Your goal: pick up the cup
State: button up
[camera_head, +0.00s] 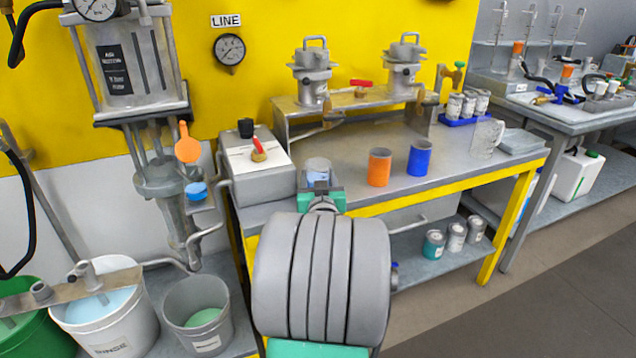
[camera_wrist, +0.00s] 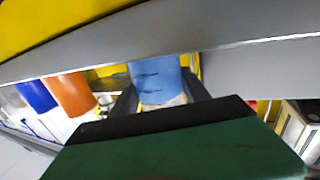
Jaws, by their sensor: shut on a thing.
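A light blue cup (camera_head: 317,169) with a pale top is at the front left of the grey workbench. It also shows in the wrist view (camera_wrist: 155,75), with dark marks on its side and a pale lower band. My gripper (camera_head: 320,186) reaches it from the front and is shut on it. In the wrist view the dark fingers (camera_wrist: 160,97) stand on both sides of the cup. My arm and the gripper hide part of the cup. I cannot tell whether it touches the bench top.
An orange cup (camera_head: 379,167) and a dark blue cup (camera_head: 419,158) stand to the right on the workbench (camera_head: 345,143). A grey box (camera_head: 262,178) is close on the left. A raised shelf (camera_head: 350,112) is behind. Buckets (camera_head: 197,306) stand lower left.

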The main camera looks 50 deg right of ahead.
jog(key=shift+c, duration=0.9)
jog(key=shift+r, duration=0.1)
